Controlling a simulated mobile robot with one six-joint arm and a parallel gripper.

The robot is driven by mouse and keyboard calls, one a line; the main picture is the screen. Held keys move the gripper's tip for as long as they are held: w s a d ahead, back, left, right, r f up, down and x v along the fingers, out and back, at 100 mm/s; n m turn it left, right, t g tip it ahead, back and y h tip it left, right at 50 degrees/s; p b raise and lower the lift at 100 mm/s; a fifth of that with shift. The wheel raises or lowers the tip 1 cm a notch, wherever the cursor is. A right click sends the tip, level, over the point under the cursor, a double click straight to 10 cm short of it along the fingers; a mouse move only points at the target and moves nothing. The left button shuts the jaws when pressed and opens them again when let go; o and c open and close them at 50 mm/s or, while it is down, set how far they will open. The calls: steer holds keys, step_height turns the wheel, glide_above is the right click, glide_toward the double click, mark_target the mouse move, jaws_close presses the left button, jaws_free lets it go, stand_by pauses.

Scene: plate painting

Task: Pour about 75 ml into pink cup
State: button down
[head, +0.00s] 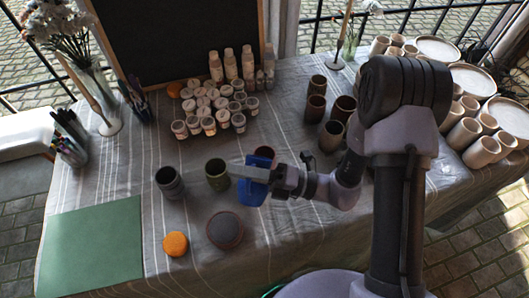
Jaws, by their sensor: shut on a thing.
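My gripper (246,172) is shut on a blue container (251,193), held at the middle of the table. The container looks roughly upright, and its contents cannot be seen. A dark green cup (217,175) stands just left of the gripper, and a grey cup (170,183) stands further left. No cup is clearly pink in this light; the reddish-brown one comes nearest. The liquid level in the cups cannot be told.
A dark round dish (225,231) and an orange lump (175,244) lie in front. A green mat (92,248) covers the left front. Several small paint pots (209,125) and bottles stand behind. Several brown cups (333,134) stand right, near my arm. Pale cups and plates (473,80) fill the far right.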

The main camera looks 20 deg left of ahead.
mark_target(241, 191)
steer(key=shift+w+r+m+t+p, duration=0.4)
steer(key=shift+w+r+m+p, duration=0.5)
steer(key=shift+m, duration=0.5)
stand_by(1.8)
steer(key=s+f+n+b, duration=0.2)
steer(key=f+n+b, duration=0.1)
steer(key=s+f+n+g+b, duration=0.1)
steer(key=shift+f+n, duration=0.35)
steer(key=shift+n, duration=0.05)
steer(key=shift+s+r+n, duration=0.1)
steer(key=shift+s+n, duration=0.2)
steer(key=shift+n, duration=0.1)
steer(key=shift+s+f+n+h+b, duration=0.3)
steer(key=shift+s+f+n+b, duration=0.2)
steer(key=shift+s+f+n, duration=0.1)
steer(key=shift+s, duration=0.15)
steer(key=s+f+n+b, duration=0.1)
steer(key=s+f+n, duration=0.1)
steer(key=s+f+n+h+b, duration=0.1)
steer(key=s+f+n+b, duration=0.1)
steer(key=n, duration=0.1)
steer(key=shift+s+f+g, duration=0.1)
steer(key=shift+s+g, duration=0.3)
steer(key=shift+s+f+n, duration=0.15)
steer(key=shift+s+n, duration=0.5)
steer(key=shift+n, duration=0.45)
